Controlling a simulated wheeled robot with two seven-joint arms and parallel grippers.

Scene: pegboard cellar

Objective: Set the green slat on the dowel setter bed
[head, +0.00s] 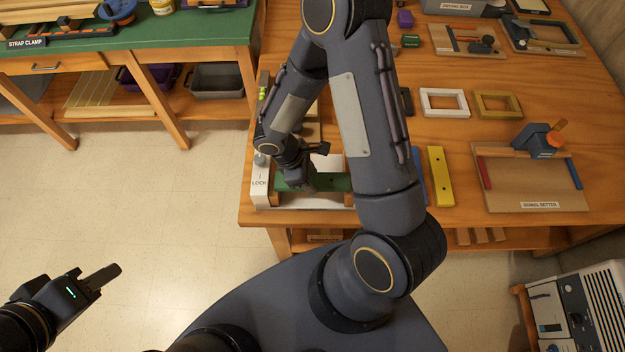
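The green slat (335,183) lies across the near end of a white fixture marked LOCK (260,190), at the table's front left corner. My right gripper (297,184) points down at the slat's left part. Its fingertips are partly hidden, so I cannot tell whether they are closed on the slat. The dowel setter bed (508,200) is a tan board at the right of the table, with a red strip on its left, a blue strip on its right and a blue tool with an orange knob at its back. My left gripper (104,276) hangs over the floor, seen side-on.
A white frame (444,103) and an olive frame (497,105) lie farther back. A green-topped bench (190,35) stands at the back left.

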